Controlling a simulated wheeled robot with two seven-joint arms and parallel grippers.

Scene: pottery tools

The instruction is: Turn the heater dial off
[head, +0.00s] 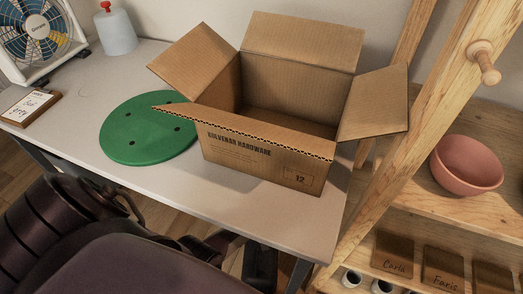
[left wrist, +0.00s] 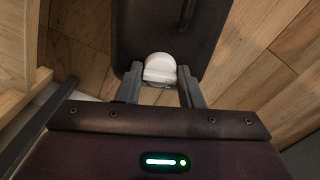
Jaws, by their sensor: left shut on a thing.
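The heater's dial is a white rounded knob (left wrist: 160,66) in the left wrist view, on the edge of a dark body, the heater (left wrist: 145,28). My left gripper (left wrist: 159,73) is shut on the dial, with one grey finger on each side of it. The dial's markings are not visible. In the head view, my dark left arm comes in at the lower left, and its fingertips and the dial cannot be made out. A dark shape low beside the table leg may be the heater, but I cannot tell. My right gripper is not in view.
A table (head: 85,110) holds an open cardboard box (head: 225,157), a green disc (head: 140,145), a fan (head: 38,35), and a white bottle (head: 116,35). A wooden shelf with a pink bowl (head: 467,165) stands at right. Wooden floor (left wrist: 245,75) shows around the heater.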

